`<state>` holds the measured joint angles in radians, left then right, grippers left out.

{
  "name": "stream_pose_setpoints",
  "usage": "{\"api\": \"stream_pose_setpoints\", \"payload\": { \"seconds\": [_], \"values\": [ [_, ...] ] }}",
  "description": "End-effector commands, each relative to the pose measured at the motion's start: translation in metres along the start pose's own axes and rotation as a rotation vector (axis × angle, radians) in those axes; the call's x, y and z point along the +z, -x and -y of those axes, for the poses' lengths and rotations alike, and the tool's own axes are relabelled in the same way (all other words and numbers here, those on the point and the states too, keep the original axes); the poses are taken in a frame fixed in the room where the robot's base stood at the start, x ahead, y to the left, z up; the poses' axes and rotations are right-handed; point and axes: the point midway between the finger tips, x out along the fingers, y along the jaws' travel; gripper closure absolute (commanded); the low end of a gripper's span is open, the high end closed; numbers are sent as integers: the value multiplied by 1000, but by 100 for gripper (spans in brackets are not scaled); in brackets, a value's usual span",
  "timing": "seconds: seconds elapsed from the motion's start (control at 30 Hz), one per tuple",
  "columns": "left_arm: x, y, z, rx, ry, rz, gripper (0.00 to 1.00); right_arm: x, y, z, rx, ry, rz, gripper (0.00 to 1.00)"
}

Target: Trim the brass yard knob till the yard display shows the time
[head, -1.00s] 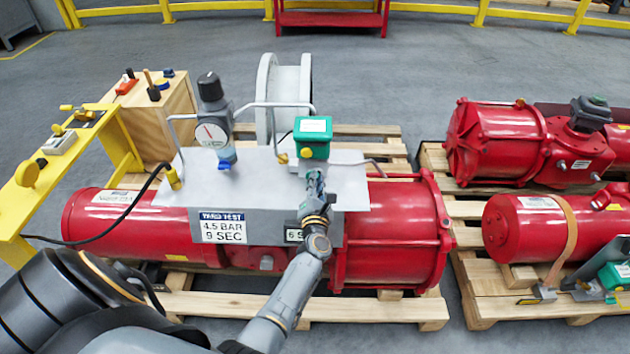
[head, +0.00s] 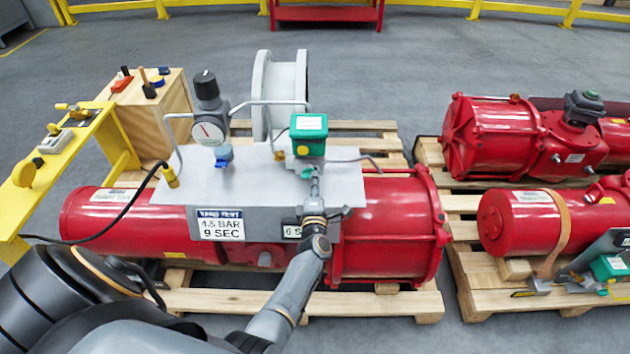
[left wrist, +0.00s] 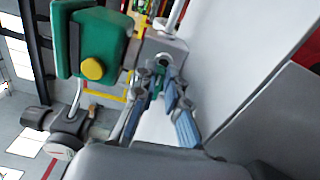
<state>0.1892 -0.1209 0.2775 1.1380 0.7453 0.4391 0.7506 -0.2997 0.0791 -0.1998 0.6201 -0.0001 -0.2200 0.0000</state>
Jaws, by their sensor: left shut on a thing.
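My left gripper (head: 309,177) reaches in below the green box (head: 309,135) on the grey plate (head: 205,180) of the middle red actuator. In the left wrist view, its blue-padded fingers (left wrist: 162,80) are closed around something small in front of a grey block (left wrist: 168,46). A bit of green shows between them; the held piece is mostly hidden and I cannot tell whether it is the brass yard knob. A small brass-coloured piece (head: 280,156) shows left of the green box. The small display (head: 291,231) reads "6 S", its right part hidden by my arm. My right gripper is out of view.
A sign (head: 220,224) reads "YARD TEST 4.5 BAR 9 SEC". A gauge with a regulator (head: 208,130) and bent metal pipes stand on the plate. A yellow stand (head: 85,140) and wooden box (head: 158,110) are at left. More red actuators (head: 490,135) lie at right.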

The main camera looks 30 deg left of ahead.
Motion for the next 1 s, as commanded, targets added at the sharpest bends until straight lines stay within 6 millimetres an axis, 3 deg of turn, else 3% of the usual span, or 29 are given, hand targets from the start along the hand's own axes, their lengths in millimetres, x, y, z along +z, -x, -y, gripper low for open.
{"api": "stream_pose_setpoints", "payload": {
  "seconds": [0.67,0.7,0.8,1.0],
  "values": [
    [1,0,2,-2,-67,2,100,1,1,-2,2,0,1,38],
    [1,0,2,-2,-67,2,86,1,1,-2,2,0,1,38],
    [1,0,2,-2,-66,2,66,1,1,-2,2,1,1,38],
    [0,1,3,-3,-65,1,65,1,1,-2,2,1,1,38]
  ]
}}
